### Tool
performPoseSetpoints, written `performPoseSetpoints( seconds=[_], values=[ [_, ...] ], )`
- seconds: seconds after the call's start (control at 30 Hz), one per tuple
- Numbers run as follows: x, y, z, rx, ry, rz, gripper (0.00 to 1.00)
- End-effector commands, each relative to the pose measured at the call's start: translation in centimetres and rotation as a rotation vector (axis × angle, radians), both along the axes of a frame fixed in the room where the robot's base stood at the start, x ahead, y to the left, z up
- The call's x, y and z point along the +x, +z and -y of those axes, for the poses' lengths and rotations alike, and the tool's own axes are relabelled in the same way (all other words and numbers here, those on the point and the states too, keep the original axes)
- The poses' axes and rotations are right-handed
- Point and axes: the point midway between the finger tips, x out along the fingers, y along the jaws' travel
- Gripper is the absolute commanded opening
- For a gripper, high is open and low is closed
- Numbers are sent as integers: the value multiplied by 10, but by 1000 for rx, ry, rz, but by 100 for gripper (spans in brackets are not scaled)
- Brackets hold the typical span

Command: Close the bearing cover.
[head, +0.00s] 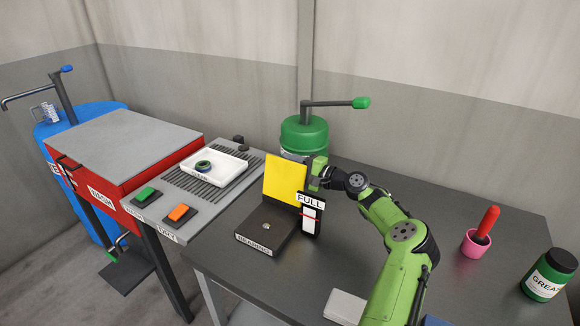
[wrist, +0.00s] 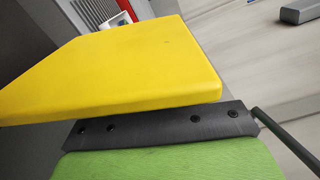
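The bearing cover is a yellow plate (head: 285,180) standing raised, close to upright, at the back edge of the dark bearing box (head: 262,240) labelled BEARING. A small light part (head: 266,226) shows on top of the box. My gripper (head: 316,170) is at the right edge of the yellow cover, beside or just behind it. In the wrist view the yellow cover (wrist: 120,65) fills much of the picture, close in front of my green gripper body (wrist: 170,162). The fingertips are hidden, so contact and finger opening cannot be told.
A gauge marked FULL (head: 311,212) stands at the box's right, below my gripper. A green pump (head: 304,133) with a lever is behind. A white tray (head: 214,165) holding a ring is at left. A pink cup (head: 475,243) and grease jar (head: 550,275) are at right.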

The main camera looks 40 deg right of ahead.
Motion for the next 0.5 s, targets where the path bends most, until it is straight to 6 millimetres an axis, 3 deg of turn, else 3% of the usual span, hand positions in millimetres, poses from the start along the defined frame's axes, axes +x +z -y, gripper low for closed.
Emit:
performPoseSetpoints(
  seconds=[0.27, 0.5],
  values=[
    [2, 0, -1, 0, 0, 0, 37],
    [2, 0, -1, 0, 0, 0, 0]
  ],
)
